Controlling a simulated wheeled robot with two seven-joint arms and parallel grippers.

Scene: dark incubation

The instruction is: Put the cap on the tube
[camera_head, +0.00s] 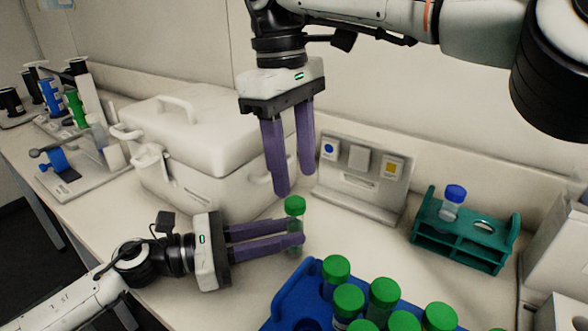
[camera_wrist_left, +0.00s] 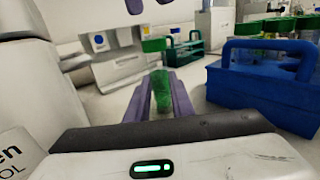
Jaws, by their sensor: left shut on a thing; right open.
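A clear tube (camera_head: 294,249) stands roughly upright between the purple fingers of my left gripper (camera_head: 292,232), which is shut on it. A green cap (camera_head: 295,205) is at the tube's top; I cannot tell whether it is fully seated. In the left wrist view the tube (camera_wrist_left: 161,92) looks greenish between the fingers, and the green cap (camera_wrist_left: 153,45) shows above it. My right gripper (camera_head: 294,182) is open, pointing down just above the cap, with nothing between its fingers. Its fingertips show at the top of the left wrist view.
A blue rack (camera_head: 290,297) with several green-capped tubes is in front at the right. A teal rack (camera_head: 465,245) with a blue-capped tube (camera_head: 453,200) stands farther right. A control panel device (camera_head: 361,178) and a white lidded box (camera_head: 190,140) stand behind.

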